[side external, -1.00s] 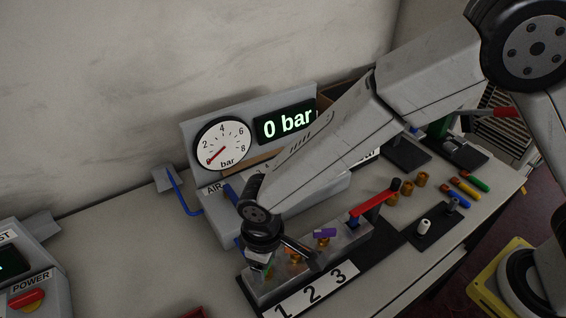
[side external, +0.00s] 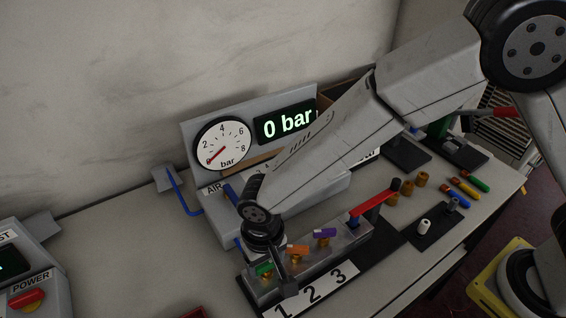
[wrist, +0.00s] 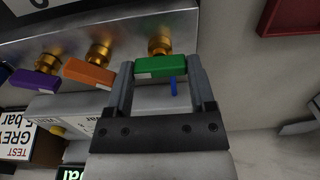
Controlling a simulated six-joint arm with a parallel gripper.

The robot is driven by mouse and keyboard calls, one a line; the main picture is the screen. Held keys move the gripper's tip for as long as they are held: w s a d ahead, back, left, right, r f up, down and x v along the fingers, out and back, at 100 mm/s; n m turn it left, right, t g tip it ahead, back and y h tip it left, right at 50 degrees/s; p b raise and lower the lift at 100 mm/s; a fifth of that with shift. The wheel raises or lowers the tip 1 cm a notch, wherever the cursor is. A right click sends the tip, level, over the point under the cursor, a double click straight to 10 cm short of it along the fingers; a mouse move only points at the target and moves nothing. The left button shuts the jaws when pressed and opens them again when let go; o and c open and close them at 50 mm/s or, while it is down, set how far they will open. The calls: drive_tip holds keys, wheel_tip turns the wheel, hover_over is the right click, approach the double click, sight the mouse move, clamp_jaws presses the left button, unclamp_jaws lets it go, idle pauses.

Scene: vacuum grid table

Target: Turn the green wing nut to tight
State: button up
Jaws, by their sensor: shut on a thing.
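The green wing nut (wrist: 166,67) sits on a brass fitting (wrist: 159,44) at the end of a row on the metal block. In the wrist view it lies between the two fingers of my gripper (wrist: 163,72), which is shut on it. In the side view the green wing nut (side external: 264,269) shows at the block's left end, above position 1. My gripper (side external: 272,272) is over it, pointing down, and partly hides it.
An orange wing nut (side external: 297,250) and a purple one (side external: 325,233) stand beside it on the same block. A red lever (side external: 375,200) is at the block's right end. The gauge panel (side external: 222,143) behind reads 0 bar.

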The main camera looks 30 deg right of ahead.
sight(266, 264)
idle(0.3)
drive_tip(key=o, duration=1.2)
drive_tip(key=shift+r, duration=3.95)
drive_tip(key=d, duration=0.8)
drive_tip(key=d+t, duration=0.1)
drive_tip(key=d, duration=0.7)
drive_tip(key=d+r+t, duration=0.1)
drive_tip(key=d, duration=0.7)
drive_tip(key=s+d, duration=0.4)
drive_tip(key=d, duration=0.3)
drive_tip(key=shift+s+f+t, duration=0.2)
drive_tip(key=shift+f+t, duration=0.1)
drive_tip(key=shift+f, duration=0.05)
